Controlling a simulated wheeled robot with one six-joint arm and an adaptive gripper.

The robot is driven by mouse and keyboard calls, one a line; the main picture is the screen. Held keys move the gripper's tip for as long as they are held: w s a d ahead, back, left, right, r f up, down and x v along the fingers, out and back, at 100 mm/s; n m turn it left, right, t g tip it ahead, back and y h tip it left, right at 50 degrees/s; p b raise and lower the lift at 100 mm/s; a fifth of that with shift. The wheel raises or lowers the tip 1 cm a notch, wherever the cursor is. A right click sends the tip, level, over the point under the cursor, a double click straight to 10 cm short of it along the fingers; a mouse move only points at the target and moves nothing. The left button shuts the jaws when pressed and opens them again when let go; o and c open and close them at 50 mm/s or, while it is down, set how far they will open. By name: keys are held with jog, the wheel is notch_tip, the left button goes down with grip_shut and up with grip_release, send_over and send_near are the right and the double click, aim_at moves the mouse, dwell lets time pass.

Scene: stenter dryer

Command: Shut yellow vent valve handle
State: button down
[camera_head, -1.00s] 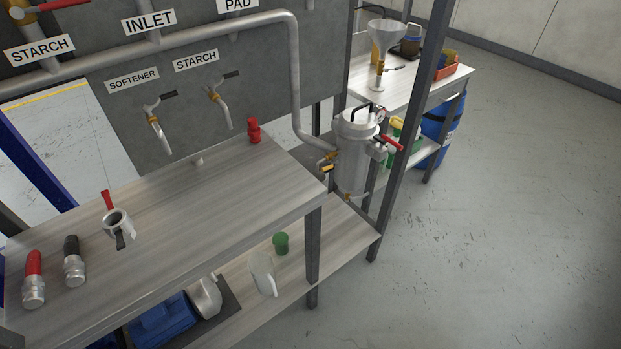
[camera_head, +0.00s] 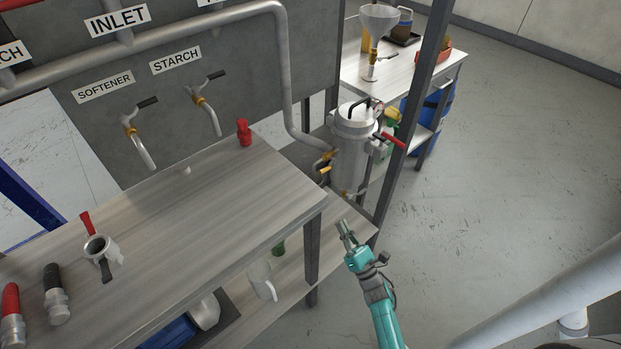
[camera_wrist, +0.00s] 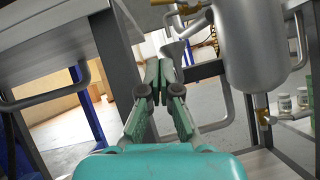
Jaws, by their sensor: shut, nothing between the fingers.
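A steel filter vessel (camera_head: 351,150) stands beside the bench's right end. Small yellow-brass valve parts (camera_head: 325,170) sit on its left side; I cannot tell for sure which is the yellow vent valve handle, or its position. In the wrist view the vessel (camera_wrist: 252,45) is at upper right, with a yellow-brass fitting (camera_wrist: 185,9) left of it and a drain valve (camera_wrist: 265,117) below it. My gripper (camera_head: 343,227) is shut and empty, below and in front of the vessel, apart from it. In the wrist view its fingertips (camera_wrist: 165,72) point toward the area left of the vessel.
A red lever (camera_head: 392,140) sticks out on the vessel's right, close to a dark rack post (camera_head: 416,98). The bench top (camera_head: 215,205) and its leg (camera_head: 312,250) are left of my gripper. Open floor (camera_head: 490,190) lies to the right.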

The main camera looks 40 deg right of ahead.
jog(key=w+d+r+n, duration=0.1)
jog(key=w+d+r, duration=0.1)
jog(key=w+r, duration=0.7)
jog(key=shift+w+r, duration=0.25)
jog(key=shift+w, duration=0.35)
